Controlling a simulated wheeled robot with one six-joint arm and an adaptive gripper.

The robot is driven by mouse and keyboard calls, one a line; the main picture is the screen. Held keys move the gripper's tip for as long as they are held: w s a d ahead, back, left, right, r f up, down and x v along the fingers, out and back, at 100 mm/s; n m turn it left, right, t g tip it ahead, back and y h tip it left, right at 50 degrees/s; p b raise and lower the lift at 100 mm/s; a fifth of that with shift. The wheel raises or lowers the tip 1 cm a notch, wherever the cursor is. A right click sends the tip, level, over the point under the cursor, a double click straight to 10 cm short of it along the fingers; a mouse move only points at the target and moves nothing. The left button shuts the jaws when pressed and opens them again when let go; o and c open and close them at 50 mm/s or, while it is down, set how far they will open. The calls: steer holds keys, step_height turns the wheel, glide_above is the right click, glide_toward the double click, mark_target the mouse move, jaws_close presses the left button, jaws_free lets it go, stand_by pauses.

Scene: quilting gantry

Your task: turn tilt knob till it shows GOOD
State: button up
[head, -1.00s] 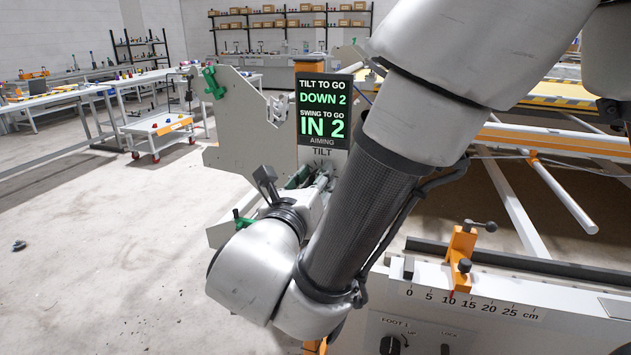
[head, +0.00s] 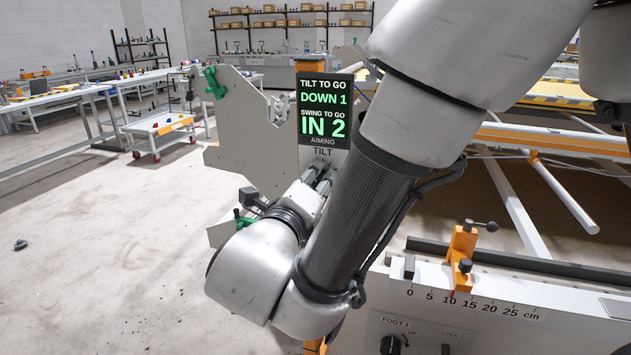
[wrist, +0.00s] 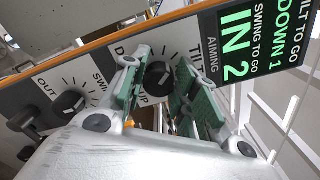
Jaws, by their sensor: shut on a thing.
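The tilt knob (wrist: 158,80) is a round black knob under the TILT label in the wrist view. The green-padded fingers of my gripper (wrist: 156,86) are on either side of it, shut on it. In the head view my gripper (head: 318,176) reaches the panel under the TILT label, and the knob is hidden there. The black display (head: 323,110) reads TILT TO GO DOWN 1, SWING TO GO IN 2 and AIMING. The display also shows tilted in the wrist view (wrist: 265,35).
A swing knob (wrist: 69,104) with an OUT mark sits beside the tilt knob on the panel. An orange clamp (head: 461,255) stands on the centimetre-scaled rail at right, above a FOOT 1 knob (head: 391,344). A trolley (head: 158,130) stands at left; the floor before it is mostly clear.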

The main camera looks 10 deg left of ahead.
steer(key=shift+f+n, duration=0.1)
steer(key=shift+n, duration=1.7)
steer(key=o, duration=1)
steer(key=s, duration=0.8)
steer(key=s+a, duration=0.1)
steer(key=s, duration=0.3)
